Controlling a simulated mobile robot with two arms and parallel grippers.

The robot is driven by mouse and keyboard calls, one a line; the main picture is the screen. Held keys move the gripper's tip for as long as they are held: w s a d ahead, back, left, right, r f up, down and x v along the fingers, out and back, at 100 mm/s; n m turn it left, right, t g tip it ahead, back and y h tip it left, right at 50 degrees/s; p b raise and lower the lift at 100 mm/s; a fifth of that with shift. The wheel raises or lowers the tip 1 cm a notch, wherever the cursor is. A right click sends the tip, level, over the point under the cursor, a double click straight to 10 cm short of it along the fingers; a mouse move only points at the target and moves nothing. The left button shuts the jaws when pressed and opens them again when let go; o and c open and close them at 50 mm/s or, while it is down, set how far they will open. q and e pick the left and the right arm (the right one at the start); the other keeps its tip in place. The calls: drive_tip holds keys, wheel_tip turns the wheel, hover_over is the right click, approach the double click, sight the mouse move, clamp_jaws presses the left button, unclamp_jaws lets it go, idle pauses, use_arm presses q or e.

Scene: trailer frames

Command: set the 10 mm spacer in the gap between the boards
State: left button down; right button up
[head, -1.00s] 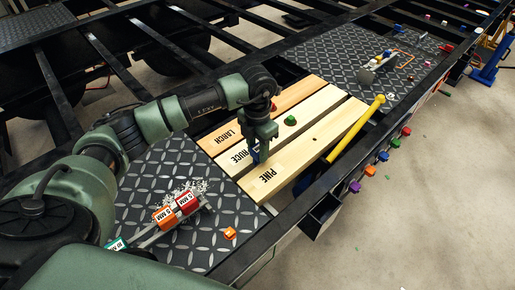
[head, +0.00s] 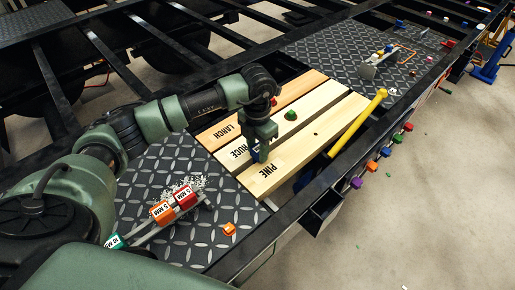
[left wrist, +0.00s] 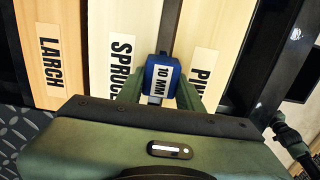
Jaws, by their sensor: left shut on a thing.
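Three pale boards lie side by side: larch (head: 222,134), spruce (head: 290,125) and pine (head: 290,160). In the left wrist view a dark gap (left wrist: 170,32) runs between spruce (left wrist: 112,25) and pine (left wrist: 205,35). My left gripper (head: 260,157) is over this gap near the boards' labelled ends. It is shut on the blue 10 mm spacer (left wrist: 162,75), whose label faces the wrist camera. The spacer's blue head lines up with the gap; I cannot tell how deep its lower part sits. My right gripper is not in view.
Red (head: 186,197), orange (head: 162,212) and teal (head: 114,241) labelled spacers lie on the near tread plate (head: 190,240) beside wire bristles. A yellow bar (head: 358,122) lies along pine's outer side. A green knob (head: 291,115) stands on spruce.

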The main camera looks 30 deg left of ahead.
sight(257, 149)
use_arm(q)
drive_tip(key=shift+f, duration=0.3)
drive_tip(key=c, duration=0.9)
unclamp_jaws()
drive_tip(key=shift+o, duration=0.2)
drive_tip(key=shift+r, duration=0.1)
wheel_tip(257, 149, up, 8)
drive_tip(key=shift+f+b, duration=0.1)
drive_tip(key=shift+b, duration=0.9)
drive_tip(key=shift+f, duration=0.1)
